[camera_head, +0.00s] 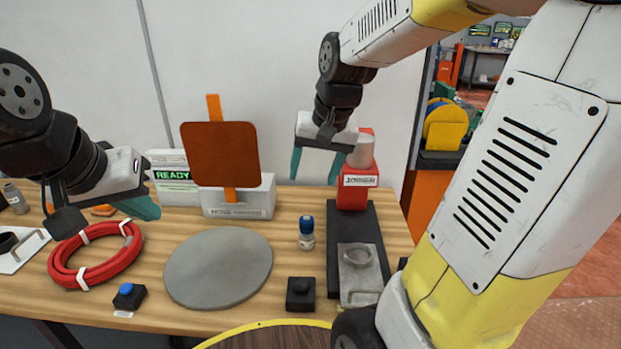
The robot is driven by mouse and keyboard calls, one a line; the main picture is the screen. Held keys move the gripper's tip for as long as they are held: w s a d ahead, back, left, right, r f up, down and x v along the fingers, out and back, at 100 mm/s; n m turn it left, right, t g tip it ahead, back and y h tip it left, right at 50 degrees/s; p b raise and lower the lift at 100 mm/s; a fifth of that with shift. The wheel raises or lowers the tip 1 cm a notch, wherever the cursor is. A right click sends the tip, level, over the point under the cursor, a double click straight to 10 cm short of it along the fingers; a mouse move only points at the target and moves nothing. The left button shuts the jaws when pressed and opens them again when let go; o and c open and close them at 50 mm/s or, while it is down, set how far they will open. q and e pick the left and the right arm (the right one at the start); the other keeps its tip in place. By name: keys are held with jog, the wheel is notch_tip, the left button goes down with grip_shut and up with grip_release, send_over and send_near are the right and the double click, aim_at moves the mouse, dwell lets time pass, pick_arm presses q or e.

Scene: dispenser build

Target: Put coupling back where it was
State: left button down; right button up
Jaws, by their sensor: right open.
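No part is plainly marked as the coupling. A pale cylinder (361,152) shows at the red dispenser head (357,188), partly behind my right gripper. A grey metal fixture (360,282) with a ring-shaped seat lies on the black base (338,235) below it. My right gripper (316,176) is open, pointing down, with nothing between its teal fingers. It hangs above the table's back, left of the dispenser head. My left gripper (146,207) is at the left, over the edge of the red hose coil (65,268). Its fingers overlap, so its opening is unclear.
A round grey disc (218,268) lies mid-table. A blue-capped bottle (306,232), a black block (300,294) and a blue button (127,294) stand around it. A READY display (174,175) and a brown panel (219,154) are behind. A yellow-rimmed round top (265,324) is in front.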

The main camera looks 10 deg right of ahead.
jog(key=s+a+r+n+t, duration=0.1)
jog(key=s+r, duration=0.3)
jog(key=s, duration=0.7)
jog(key=shift+s+n+t+y, duration=0.3)
jog(key=shift+s+n+t, duration=0.1)
jog(key=shift+n+t, duration=0.5)
